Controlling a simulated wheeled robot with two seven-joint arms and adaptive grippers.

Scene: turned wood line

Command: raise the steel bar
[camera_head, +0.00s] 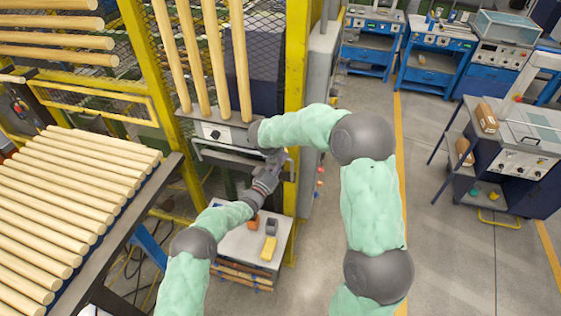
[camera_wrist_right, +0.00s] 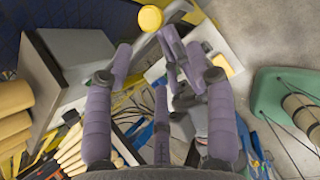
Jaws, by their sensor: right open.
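The steel bar (camera_head: 215,155) is a thin grey rail crossing the front of the machine below the upright wooden rods. In the right wrist view a grey bar (camera_wrist_right: 146,49) runs diagonally beside a yellow round knob. My left gripper (camera_head: 276,163) reaches up to the right end of the bar; whether it closes on it is hidden. Its purple fingers (camera_wrist_right: 181,50) show close to the bar in the right wrist view. My right gripper (camera_wrist_right: 160,85) is open, its fingers spread, with nothing clearly between them. In the head view it is mostly hidden behind its arm.
A low white-topped stand (camera_head: 235,245) with small orange, grey and yellow pieces is below the grippers. A rack of wooden rods (camera_head: 70,190) is at the left. A yellow post (camera_head: 297,60) and grey cabinet (camera_head: 318,100) stand right of the bar.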

